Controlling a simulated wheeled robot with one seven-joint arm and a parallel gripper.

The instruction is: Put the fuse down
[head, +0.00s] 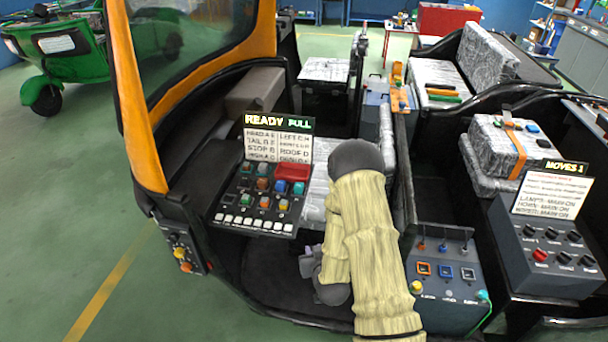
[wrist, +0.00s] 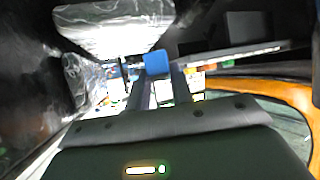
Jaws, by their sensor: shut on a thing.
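My gripper (wrist: 161,80) is shut on a blue block-shaped fuse (wrist: 157,63), which sits between the fingertips in the wrist view. In the head view my arm, in a cream sleeve, reaches down into the front of the rickshaw and hides most of the gripper and the fuse. The fuse panel (head: 228,204) stands left of my arm, with several coloured fuses in rows and a larger red piece (head: 292,171) at its upper right. A sign above it (head: 265,121) reads READY PULL.
Right of my arm is a grey switch box (head: 449,300), then a box of knobs (head: 545,250) with a sign. A wrapped case with an orange strap (head: 515,146) lies behind. Tools lie on a ledge (head: 397,90). The orange windscreen frame (head: 140,115) borders the left.

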